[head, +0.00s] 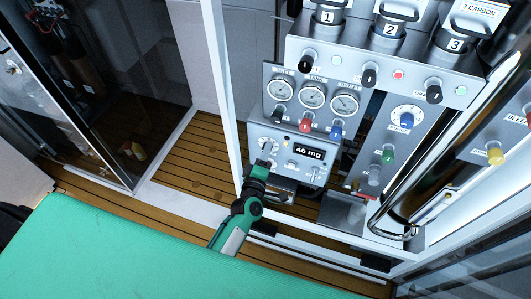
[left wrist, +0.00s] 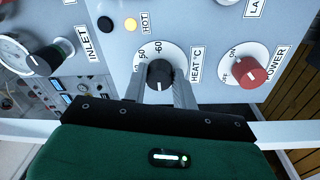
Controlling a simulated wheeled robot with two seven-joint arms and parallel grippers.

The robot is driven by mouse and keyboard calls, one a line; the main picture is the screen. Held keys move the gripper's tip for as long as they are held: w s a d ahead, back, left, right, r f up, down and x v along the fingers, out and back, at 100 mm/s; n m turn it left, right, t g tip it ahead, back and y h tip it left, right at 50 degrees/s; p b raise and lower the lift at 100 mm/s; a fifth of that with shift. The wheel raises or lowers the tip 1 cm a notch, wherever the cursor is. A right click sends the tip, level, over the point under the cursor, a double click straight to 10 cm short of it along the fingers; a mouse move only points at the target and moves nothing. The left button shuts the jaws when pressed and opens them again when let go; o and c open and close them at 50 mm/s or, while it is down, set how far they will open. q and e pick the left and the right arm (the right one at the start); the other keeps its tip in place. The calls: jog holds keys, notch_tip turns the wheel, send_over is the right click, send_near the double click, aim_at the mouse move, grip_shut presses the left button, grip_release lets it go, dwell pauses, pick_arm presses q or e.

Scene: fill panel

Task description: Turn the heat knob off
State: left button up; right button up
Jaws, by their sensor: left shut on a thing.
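The heat knob is black with a white scale ring marked 50 and 60, beside a "HEAT °C" label. It shows in the middle of the left wrist view (left wrist: 159,73) and on the lower panel in the head view (head: 266,146). A pale mark on the knob lies on its lower side in the left wrist view. My left gripper (left wrist: 159,88) has one finger on each side of the knob and is shut on it. In the head view my left gripper (head: 262,164) covers part of the panel below the knob. My right gripper is not in view.
A red power knob (left wrist: 250,72) sits right of the heat knob, and a lit yellow HOT lamp (left wrist: 130,24) sits above it. A display (head: 309,152) reads 46 mg. Gauges and coloured valves stand above. A metal rail (head: 405,160) stands right, and a green surface (head: 130,245) lies in front.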

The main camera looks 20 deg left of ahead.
pick_arm(q)
jog(key=o, duration=1)
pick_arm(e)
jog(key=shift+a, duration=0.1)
pick_arm(q)
jog(key=s, duration=0.4)
jog(key=s+b, duration=0.1)
jog(key=s, duration=0.4)
jog(key=s+b, duration=0.1)
jog(key=s, duration=0.3)
jog(key=shift+s+d+f, duration=0.15)
jog(key=shift+s+f, duration=0.25)
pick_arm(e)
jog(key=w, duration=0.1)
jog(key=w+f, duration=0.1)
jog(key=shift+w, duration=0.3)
